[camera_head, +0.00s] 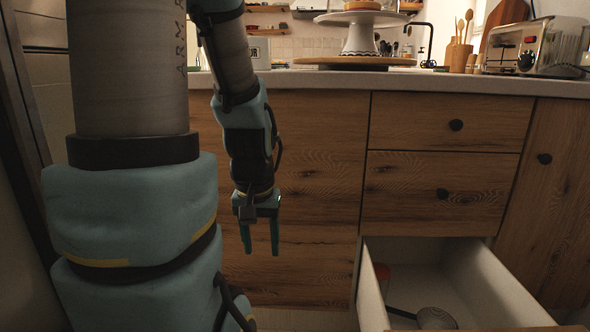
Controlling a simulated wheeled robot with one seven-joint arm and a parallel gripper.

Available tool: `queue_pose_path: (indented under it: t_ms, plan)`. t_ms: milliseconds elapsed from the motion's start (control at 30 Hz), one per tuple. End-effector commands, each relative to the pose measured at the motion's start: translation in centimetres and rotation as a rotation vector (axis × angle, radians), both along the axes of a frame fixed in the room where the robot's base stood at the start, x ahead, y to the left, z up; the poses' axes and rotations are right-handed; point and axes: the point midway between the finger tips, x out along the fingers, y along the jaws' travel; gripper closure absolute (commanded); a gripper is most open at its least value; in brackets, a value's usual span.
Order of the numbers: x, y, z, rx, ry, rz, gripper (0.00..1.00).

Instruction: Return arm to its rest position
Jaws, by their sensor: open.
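My gripper (260,236) hangs at the end of my arm, left of the middle in the head view. Its two green fingers point down and stand apart, with nothing between them. It is in front of a plain wooden cabinet panel (310,165). The open drawer (480,280) is to its lower right, with a clear gap between them.
Above runs a counter (450,83) with a cake stand (359,35), a toaster (535,47) and wooden utensils (463,27). Two drawers above are shut.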

Motion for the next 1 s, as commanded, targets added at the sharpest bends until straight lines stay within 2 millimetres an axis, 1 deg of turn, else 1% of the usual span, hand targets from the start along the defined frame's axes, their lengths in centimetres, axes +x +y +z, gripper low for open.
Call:
queue_pose_path:
  t_ms: [33, 133, 267, 400, 900, 1000]
  plan:
    - [0.0, 0.0, 1.9, 0.0, 0.0, -0.001, 0.45]
    - [0.0, 0.0, 4.0, 0.0, 0.0, -0.003, 0.45]
    - [0.1, 0.0, 7.8, 0.001, 0.0, -0.004, 0.45]
    - [0.1, -0.1, 12.3, 0.001, 0.0, -0.005, 0.45]
    - [0.1, -0.1, 27.6, 0.001, 0.0, -0.006, 0.45]
    - [0.1, -0.1, 30.4, 0.001, 0.0, -0.006, 0.45]
